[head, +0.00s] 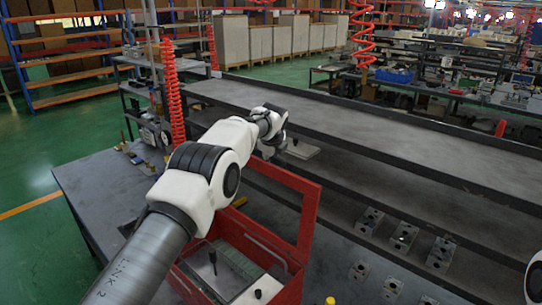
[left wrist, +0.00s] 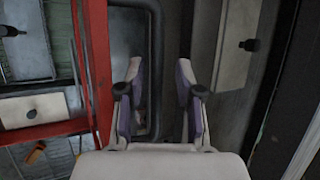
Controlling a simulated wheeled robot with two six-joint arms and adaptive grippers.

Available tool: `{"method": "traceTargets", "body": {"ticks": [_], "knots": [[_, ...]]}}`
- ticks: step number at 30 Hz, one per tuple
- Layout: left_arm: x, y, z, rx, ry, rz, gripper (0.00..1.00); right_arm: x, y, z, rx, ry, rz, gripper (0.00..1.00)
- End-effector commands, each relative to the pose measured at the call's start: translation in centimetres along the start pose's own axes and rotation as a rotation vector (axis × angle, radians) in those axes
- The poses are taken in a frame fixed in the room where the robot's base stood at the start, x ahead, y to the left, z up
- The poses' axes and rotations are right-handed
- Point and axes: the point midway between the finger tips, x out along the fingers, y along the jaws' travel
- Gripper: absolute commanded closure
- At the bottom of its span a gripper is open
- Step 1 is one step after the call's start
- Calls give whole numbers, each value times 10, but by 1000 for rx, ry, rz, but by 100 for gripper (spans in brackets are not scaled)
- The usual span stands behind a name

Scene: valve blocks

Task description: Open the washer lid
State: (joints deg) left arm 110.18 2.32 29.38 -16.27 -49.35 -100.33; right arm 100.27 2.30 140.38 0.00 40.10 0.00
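The washer is a red box (head: 292,292) at the bottom of the head view, with a grey inside and a light panel. Its red-framed lid (head: 308,215) stands raised at the back, away from the box opening. My left arm reaches over the box, and my left gripper (head: 272,148) is by the top of the lid; the arm hides part of the washer. In the left wrist view the left gripper (left wrist: 160,68) is open, with nothing between its fingers. The red frame (left wrist: 98,70) is to their left, apart from them. My right gripper is out of view.
A long grey shelf rack (head: 400,140) runs behind the washer. Several metal valve blocks (head: 403,237) stand to the right. A dark table (head: 105,190) lies to the left. Red coiled hoses (head: 172,95) hang nearby. A pale plate with a dark knob (left wrist: 236,45) is right of the fingers.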

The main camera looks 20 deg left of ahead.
Motion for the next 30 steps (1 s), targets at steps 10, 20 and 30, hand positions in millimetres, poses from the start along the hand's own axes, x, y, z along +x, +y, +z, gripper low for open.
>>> {"method": "traceTargets", "body": {"ticks": [10,20,30], "knots": [[-51,-1,1,2,-1,-2,63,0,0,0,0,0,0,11],[-117,1,0,0,0,-1,63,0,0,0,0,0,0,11],[-121,1,0,-1,0,-1,63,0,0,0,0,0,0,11]]}}
